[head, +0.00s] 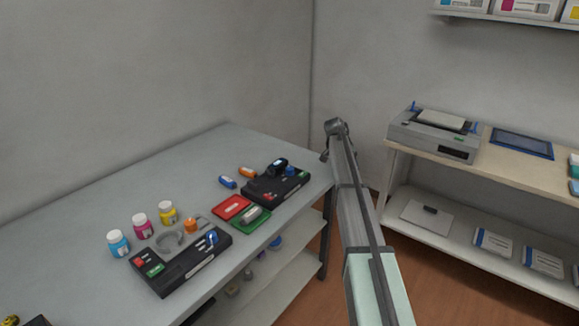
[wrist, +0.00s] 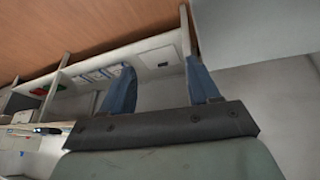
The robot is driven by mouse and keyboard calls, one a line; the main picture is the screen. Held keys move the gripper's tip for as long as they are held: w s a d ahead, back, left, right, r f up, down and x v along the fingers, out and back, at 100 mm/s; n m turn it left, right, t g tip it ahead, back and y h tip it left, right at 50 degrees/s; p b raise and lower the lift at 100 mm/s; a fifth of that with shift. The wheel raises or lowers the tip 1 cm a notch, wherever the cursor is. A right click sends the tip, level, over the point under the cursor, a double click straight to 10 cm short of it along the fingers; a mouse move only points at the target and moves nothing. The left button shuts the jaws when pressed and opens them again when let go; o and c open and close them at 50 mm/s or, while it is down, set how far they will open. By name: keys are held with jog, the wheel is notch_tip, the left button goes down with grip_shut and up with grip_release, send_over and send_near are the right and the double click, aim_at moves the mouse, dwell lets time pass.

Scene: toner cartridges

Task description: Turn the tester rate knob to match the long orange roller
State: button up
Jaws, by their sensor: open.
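A short orange roller-like cylinder (head: 247,172) lies on the grey table beside a blue one, near the back right black device (head: 272,190). That device carries a dark rounded part, a blue knob-like part (head: 290,171), a red button and a green patch. A front black device (head: 180,262) has a red button, a green display and a blue-and-white knob-like part (head: 212,238). I cannot tell which device is the tester. My gripper (wrist: 160,62) shows two blue fingers apart, with nothing between them. It is not clearly visible in the head view, where my arm rises right of the table.
Cyan, magenta and yellow bottles (head: 142,226) stand left of the front device. A red tray (head: 232,207) and a green tray (head: 251,218) lie between the devices. A printer (head: 434,135) and a blue mat (head: 522,143) sit on the right shelf unit. The table's left part is mostly clear.

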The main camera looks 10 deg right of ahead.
jog(key=w+a+r+y, duration=0.25)
jog(key=a+r, duration=0.45)
jog(key=a, duration=0.4)
notch_tip(320, 180, up, 7)
jog(key=g+y, duration=0.2)
send_over(290, 168)
notch_tip(290, 168, down, 13)
jog(key=shift+f, duration=0.1)
jog(key=c, duration=1)
jog(key=shift+c, duration=0.2)
